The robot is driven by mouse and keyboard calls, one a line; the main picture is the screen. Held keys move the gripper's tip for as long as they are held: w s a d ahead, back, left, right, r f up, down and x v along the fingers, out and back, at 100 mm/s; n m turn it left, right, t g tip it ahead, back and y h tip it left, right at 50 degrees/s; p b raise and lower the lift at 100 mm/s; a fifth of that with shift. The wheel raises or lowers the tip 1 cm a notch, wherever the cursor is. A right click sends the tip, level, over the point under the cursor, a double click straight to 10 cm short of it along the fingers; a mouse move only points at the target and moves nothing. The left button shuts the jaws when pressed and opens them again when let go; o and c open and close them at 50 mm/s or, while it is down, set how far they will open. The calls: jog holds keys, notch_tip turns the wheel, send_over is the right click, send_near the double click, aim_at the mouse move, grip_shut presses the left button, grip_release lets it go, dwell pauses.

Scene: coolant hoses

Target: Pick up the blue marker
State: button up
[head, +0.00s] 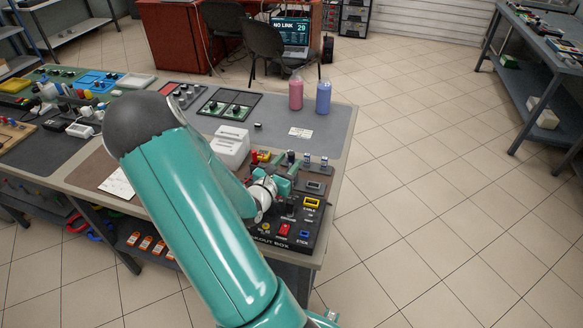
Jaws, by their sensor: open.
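A small blue piece (304,235), which may be the blue marker, sits on the front right part of a dark box (268,251) at the table's near right corner. It is too small to make out its shape. My gripper (289,184) is above the back part of this box, behind and left of the blue piece and apart from it. My gripper is open; its fingers are small and partly hidden, and I see nothing held between them. My teal arm covers the box's left side.
Red (285,229) and yellow (311,203) pieces are near the blue piece. Upright connectors line the box's back edge. Pink (296,93) and blue (323,97) bottles stand farther back on the table (335,130). Open tiled floor lies to the right.

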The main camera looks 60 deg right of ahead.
jog(key=shift+s+d, duration=0.1)
jog(key=shift+d, duration=1.15)
grip_shut()
jog(key=shift+r, duration=5)
